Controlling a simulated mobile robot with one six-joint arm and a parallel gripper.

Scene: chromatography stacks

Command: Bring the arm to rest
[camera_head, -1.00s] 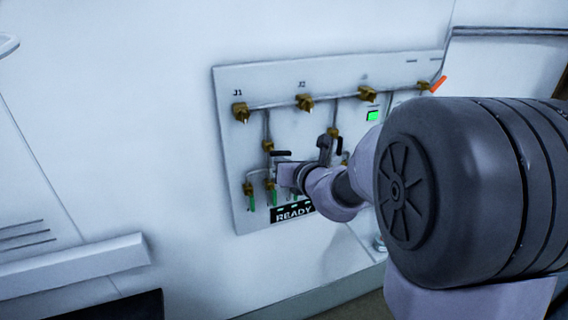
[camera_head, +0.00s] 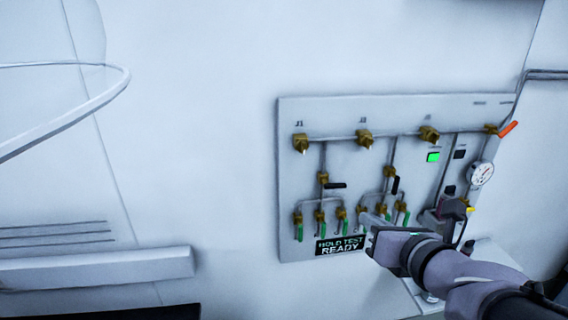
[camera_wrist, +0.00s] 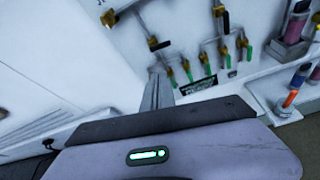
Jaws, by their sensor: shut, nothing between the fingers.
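My gripper (camera_head: 368,218) is in the lower right of the head view, in front of the lower part of a white valve panel (camera_head: 300,180). Its closed fingers point up and left, close to the right of the black display. In the wrist view the fingers (camera_wrist: 157,90) are together with nothing between them. Whether they touch the panel cannot be told. My wrist and forearm reach in from the lower right and hide the panel's lower right part.
The panel carries brass valves (camera_head: 364,140), green handles (camera_head: 320,231), a lit green button (camera_head: 433,157), a gauge (camera_head: 481,173), an orange handle (camera_head: 509,129) and a display (camera_head: 340,246) reading "HOLD TEST READY". A white ledge (camera_head: 95,267) juts out at left; plain wall lies between.

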